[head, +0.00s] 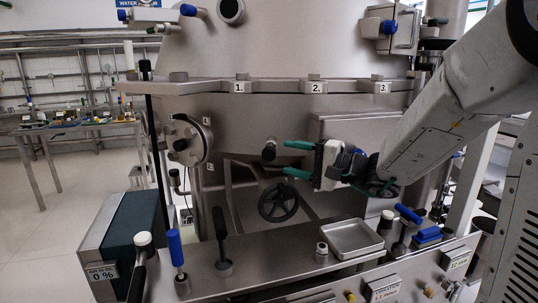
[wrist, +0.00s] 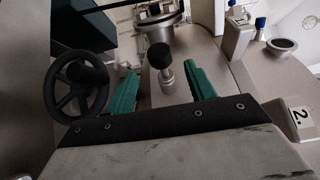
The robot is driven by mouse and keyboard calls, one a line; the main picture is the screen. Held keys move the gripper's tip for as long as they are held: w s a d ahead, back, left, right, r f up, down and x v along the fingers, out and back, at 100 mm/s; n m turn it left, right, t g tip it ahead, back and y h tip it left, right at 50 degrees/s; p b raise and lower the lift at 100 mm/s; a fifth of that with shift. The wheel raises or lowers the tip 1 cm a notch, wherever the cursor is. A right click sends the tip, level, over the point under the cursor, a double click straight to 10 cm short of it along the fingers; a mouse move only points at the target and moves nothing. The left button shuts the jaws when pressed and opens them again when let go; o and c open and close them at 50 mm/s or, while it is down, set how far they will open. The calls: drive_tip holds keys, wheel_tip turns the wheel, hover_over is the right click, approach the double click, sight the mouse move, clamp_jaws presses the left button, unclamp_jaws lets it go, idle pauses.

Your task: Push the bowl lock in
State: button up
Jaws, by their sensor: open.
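A black round knob on a metal stem, which looks like the bowl lock (head: 269,152), sticks out of the lower side of the steel separator bowl (head: 262,128). My gripper (head: 287,158) has green fingers that point left in the head view, just right of the knob and apart from each other. In the wrist view, the bowl lock (wrist: 160,57) shows between and beyond the fingers of my gripper (wrist: 161,75), with its stem in view. The fingers are open and empty. I cannot tell how far in the stem sits, nor whether a finger touches it.
A black handwheel (head: 278,203) is below my gripper, and shows at left in the wrist view (wrist: 77,86). A steel tray (head: 352,239) lies on the front ledge. Blue-handled (head: 175,248) and black-handled levers (head: 220,232) stand at left.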

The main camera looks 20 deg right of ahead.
sight(269, 160)
drive_tip(key=x, duration=0.7)
drive_tip(key=shift+a, duration=0.15)
